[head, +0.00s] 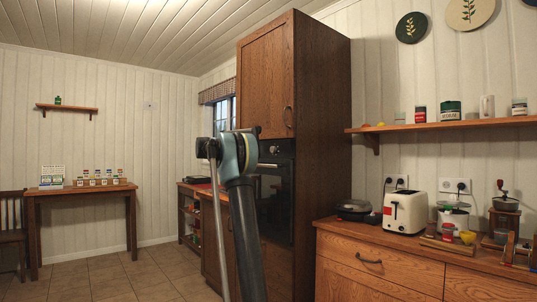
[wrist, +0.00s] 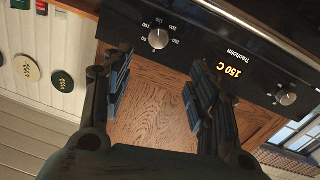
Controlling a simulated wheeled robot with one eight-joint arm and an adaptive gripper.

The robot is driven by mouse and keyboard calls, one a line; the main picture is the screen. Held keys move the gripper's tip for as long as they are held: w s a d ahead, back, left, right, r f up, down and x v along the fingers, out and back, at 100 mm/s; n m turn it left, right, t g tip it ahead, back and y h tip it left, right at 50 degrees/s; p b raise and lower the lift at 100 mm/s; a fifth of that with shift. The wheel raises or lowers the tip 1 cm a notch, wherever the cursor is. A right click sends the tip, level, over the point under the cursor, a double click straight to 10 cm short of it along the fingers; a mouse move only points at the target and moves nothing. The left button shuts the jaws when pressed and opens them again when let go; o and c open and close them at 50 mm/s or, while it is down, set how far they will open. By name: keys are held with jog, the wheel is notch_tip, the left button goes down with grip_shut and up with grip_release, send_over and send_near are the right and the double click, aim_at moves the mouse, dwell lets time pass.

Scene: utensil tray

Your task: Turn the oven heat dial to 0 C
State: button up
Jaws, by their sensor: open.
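The black oven (head: 279,205) is built into the tall wooden cabinet in the head view. Its control panel appears upside down in the wrist view. The heat dial (wrist: 158,39) is a round silver knob with temperature numbers around it. A second knob (wrist: 287,98) sits at the panel's other end. The lit display (wrist: 230,71) between them reads 150 C. My gripper (wrist: 158,80) is open and empty, its fingers spread in front of the panel.
The cabinet's wooden door (head: 266,90) is above the oven. To the right, a counter (head: 345,244) carries a toaster (head: 405,211) and other kitchenware below a shelf (head: 450,124). Tiled floor (head: 130,278) is open at the left, before a small table (head: 82,190).

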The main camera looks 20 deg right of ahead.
aim_at(271, 150)
jog(key=x, duration=1.4)
jog(key=shift+d, duration=0.3)
jog(key=c, duration=1.1)
